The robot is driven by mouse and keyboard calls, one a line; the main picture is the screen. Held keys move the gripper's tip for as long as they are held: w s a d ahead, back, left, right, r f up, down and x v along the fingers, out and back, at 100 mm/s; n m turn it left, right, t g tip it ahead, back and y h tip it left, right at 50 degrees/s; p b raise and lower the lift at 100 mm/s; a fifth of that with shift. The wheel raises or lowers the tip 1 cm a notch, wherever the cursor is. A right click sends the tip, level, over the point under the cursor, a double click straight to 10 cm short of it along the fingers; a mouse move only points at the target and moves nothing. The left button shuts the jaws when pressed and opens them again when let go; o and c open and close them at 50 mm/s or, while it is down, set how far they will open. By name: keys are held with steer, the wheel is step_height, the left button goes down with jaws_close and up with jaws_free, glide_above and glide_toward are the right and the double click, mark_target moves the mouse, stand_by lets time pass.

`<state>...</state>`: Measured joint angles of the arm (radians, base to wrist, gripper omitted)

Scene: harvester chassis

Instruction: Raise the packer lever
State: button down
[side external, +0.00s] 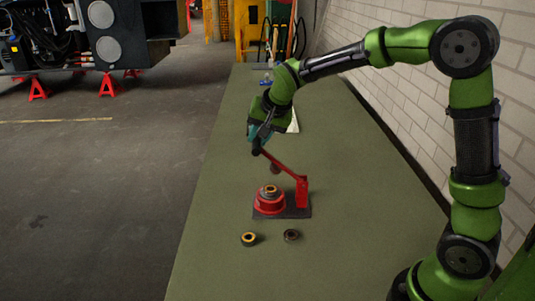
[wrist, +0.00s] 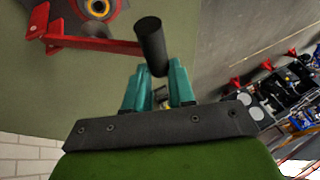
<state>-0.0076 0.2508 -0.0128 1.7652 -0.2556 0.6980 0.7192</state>
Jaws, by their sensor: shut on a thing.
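The packer (side external: 269,203) is a red round body on a dark base plate, with a red upright post at its right. Its red lever (side external: 284,164) slopes up to the left from the post. The lever's dark handle grip (side external: 256,147) is at the upper end. My gripper (side external: 259,138) is at that end, shut on the handle. In the wrist view the black handle (wrist: 152,46) stands between the teal fingers of my gripper (wrist: 157,87). The red lever (wrist: 95,43) runs left from it, and the packer's round top (wrist: 98,10) shows at the upper edge.
A yellow-and-black ring (side external: 248,239) and a dark ring (side external: 291,235) lie on the green table (side external: 215,245) in front of the packer. A brick wall (side external: 415,110) runs along the table's right side. The table left of the packer is clear.

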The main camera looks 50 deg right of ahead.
steer(key=s+d+r, duration=0.3)
steer(key=s+d, duration=0.4)
steer(key=shift+d, duration=0.2)
steer(key=shift+s, duration=0.15)
steer(key=c, duration=1)
jaws_free()
steer(key=shift+o, duration=0.2)
steer(key=shift+r, duration=0.1)
steer(key=v, duration=1.7)
steer(key=shift+w+a+r, duration=0.2)
steer(key=shift+w, duration=0.05)
